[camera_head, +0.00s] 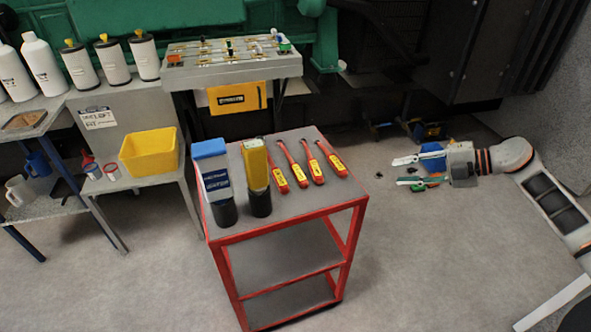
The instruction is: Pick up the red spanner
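Several red spanners with yellow labels lie side by side on the grey top of the red cart (290,212). One red spanner (331,157) is nearest the cart's right edge; others lie to its left, such as a red spanner (313,165) and a red spanner (292,164). My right gripper (396,172) is to the right of the cart, pointing left, with its two fingers apart and nothing between them. It is clear of the spanners. My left gripper is not in view.
On the cart, a blue-topped device (213,172) and a yellow-topped device (257,172) stand left of the spanners. A yellow bin (149,153) sits on the bench at left. A grey workbench (235,68) stands behind. The floor right of the cart is mostly open.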

